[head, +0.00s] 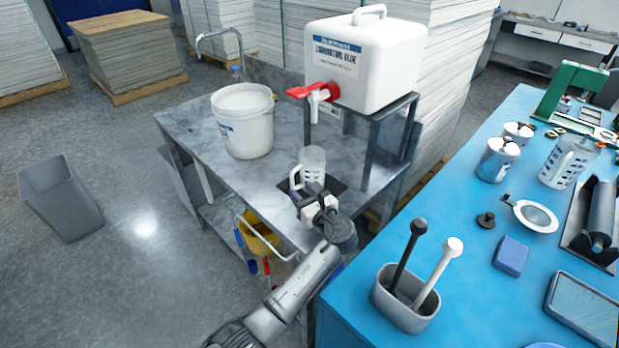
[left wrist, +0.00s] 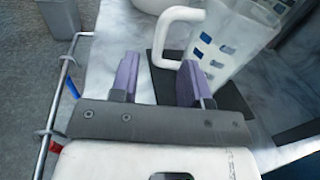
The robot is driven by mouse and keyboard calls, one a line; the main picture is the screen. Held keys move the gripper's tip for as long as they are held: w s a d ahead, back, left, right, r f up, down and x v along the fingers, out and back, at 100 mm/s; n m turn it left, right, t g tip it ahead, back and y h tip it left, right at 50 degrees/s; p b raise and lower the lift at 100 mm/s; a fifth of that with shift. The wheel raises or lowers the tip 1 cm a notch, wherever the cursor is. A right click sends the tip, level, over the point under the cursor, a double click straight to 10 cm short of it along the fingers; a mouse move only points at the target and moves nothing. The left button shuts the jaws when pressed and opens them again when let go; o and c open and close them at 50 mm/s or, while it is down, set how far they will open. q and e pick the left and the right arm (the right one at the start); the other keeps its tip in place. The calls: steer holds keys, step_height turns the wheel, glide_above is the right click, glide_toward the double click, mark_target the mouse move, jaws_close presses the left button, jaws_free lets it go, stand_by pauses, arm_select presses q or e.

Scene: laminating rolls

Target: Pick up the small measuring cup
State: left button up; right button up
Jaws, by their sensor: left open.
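My left gripper (head: 311,192) is open and empty, on the near side of the cup. In the left wrist view its two purple-grey fingers (left wrist: 157,82) are apart, with the handle just beyond them; I cannot tell whether they touch it. The gripper hides the cup's lower part in the head view. My right gripper is not in view.
A white glue container (head: 365,60) with a red tap (head: 315,92) stands on a metal stand behind the cup. A white bucket (head: 243,120) is left of it. The blue table (head: 455,205) at right holds another measuring jug (head: 567,162) and a grey holder (head: 405,305).

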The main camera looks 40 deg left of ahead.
mark_target(293, 183)
arm_select(q)
steer(key=shift+w+a, duration=0.2)
steer(key=shift+a, duration=0.35)
steer(key=shift+w+a+f+b, duration=0.1)
steer(key=shift+w+a+b, duration=0.1)
steer(key=shift+a+b, duration=0.25)
steer(key=b+x, duration=0.1)
steer(key=x, duration=0.3)
steer(key=shift+s, duration=0.1)
steer(key=shift+c, duration=0.3)
jaws_close()
steer(key=shift+r, duration=0.2)
